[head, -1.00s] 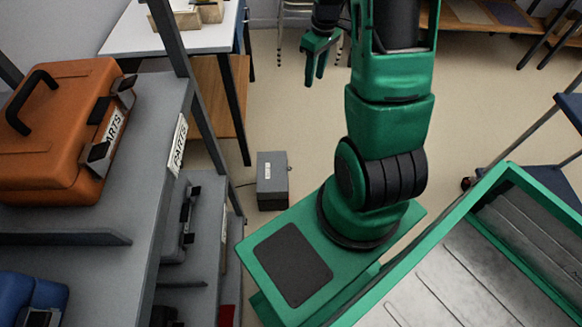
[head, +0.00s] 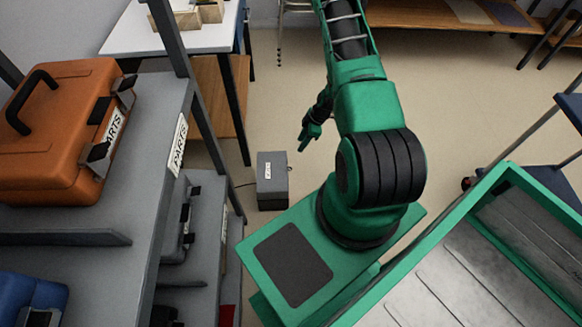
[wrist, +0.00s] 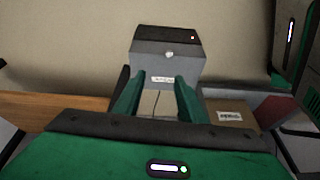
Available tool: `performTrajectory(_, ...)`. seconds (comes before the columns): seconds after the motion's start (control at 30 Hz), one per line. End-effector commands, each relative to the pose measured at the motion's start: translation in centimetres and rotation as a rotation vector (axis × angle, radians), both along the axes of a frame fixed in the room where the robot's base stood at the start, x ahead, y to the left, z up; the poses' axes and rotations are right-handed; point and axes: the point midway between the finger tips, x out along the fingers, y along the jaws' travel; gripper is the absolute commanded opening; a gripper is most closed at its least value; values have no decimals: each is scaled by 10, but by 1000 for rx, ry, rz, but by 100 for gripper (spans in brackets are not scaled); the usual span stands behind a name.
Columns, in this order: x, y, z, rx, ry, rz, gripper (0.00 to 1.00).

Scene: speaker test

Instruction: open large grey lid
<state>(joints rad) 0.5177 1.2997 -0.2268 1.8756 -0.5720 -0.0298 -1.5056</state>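A grey box (head: 272,181) with a small white label stands on the floor between the shelf and my base, and its lid looks closed. In the wrist view a grey box (wrist: 150,60) with a dark face, a round pale knob and a white label lies just beyond my fingers; it appears to be the same box. My gripper (head: 303,143) is above and to the right of the box in the head view, pointing down. In the wrist view my gripper (wrist: 157,82) has its two green fingers apart with nothing between them. Contact with the box cannot be seen.
A shelf (head: 150,125) at left holds an orange case (head: 60,125), a blue case (head: 32,295) and, lower, a grey case (head: 180,225). A white table (head: 195,38) stands behind. A green-rimmed metal tray (head: 450,285) is at right. Floor beyond the box is open.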

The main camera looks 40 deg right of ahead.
Motion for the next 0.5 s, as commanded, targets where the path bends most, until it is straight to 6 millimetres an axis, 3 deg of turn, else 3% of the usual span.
performTrajectory(0.03, -7, 4, -17, 8, -7, 14, 37)
performTrajectory(0.13, -13, 10, -39, 15, -30, 39, 37)
performTrajectory(0.5, -16, 21, -74, 21, -53, 65, 37)
